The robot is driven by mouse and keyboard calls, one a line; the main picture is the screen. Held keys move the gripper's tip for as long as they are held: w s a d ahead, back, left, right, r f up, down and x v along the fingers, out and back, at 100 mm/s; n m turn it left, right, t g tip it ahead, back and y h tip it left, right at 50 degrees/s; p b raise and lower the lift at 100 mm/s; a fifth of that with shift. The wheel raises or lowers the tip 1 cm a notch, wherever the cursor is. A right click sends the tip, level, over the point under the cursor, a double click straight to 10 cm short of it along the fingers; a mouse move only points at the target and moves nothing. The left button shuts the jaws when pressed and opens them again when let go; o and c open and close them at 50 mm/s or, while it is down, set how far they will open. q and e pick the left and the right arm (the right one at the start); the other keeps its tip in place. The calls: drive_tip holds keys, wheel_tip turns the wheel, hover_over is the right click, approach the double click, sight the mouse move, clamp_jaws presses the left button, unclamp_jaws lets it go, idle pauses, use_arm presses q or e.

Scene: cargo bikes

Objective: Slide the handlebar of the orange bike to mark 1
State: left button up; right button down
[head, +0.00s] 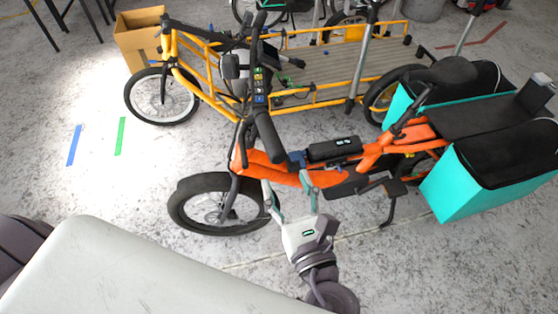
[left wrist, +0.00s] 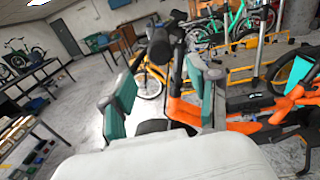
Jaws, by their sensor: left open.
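The orange bike (head: 262,169) stands in the middle of the head view, front wheel to the left. Its black handlebar grip (head: 269,138) points toward me; a dark grip end also shows in the left wrist view (left wrist: 160,46). A dark post (head: 256,50) by the handlebar carries a column of small coloured labels (head: 259,86); their numbers are too small to read. My left gripper (head: 287,182) is open and empty, just below the grip and in front of the frame. Its fingers (left wrist: 158,98) spread apart below the grip in the wrist view. My right gripper is out of view.
A yellow cargo bike (head: 300,106) stands close behind. Turquoise bags (head: 460,188) hang at the orange bike's rear. A cardboard box (head: 138,38) stands at the back left. Blue (head: 74,145) and green (head: 120,136) tape strips mark the open floor at left.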

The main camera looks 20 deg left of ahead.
use_arm(q)
drive_tip(key=v, duration=0.2)
drive_tip(key=shift+s+d, duration=0.15)
drive_tip(key=shift+s, duration=0.1)
drive_tip(key=shift+w+f, duration=0.1)
drive_tip(key=w+d+f+g+h, duration=0.1)
drive_tip(key=w+d+f+h, duration=0.15)
drive_tip(key=f, duration=0.85)
drive_tip(key=w+d+f+g+h, duration=0.1)
drive_tip(key=f+h, duration=0.2)
drive_tip(key=f, duration=0.8)
drive_tip(key=s+a+f+n+g+h, duration=0.1)
drive_tip(key=s+a+f+n+g, duration=0.15)
drive_tip(key=f, duration=0.65)
drive_tip(key=s+a+f+n+g+h, duration=0.2)
drive_tip(key=s+f, duration=0.1)
drive_tip(key=f, duration=0.6)
drive_tip(key=s+a+f+n+g+h, duration=0.1)
drive_tip(key=s+a+f+n+g, duration=0.2)
drive_tip(key=s+a+f+n, duration=0.4)
drive_tip(key=s+a+f+n+g+h, duration=0.1)
drive_tip(key=s+a+f+n+g, duration=0.3)
drive_tip(key=s+f+n, duration=0.9)
drive_tip(key=s+a+n, duration=0.1)
drive_tip(key=s+a, duration=0.2)
drive_tip(key=shift+s+a+f+n, duration=0.2)
drive_tip(key=shift+s+a+n, duration=0.05)
drive_tip(key=shift+a+n, duration=0.1)
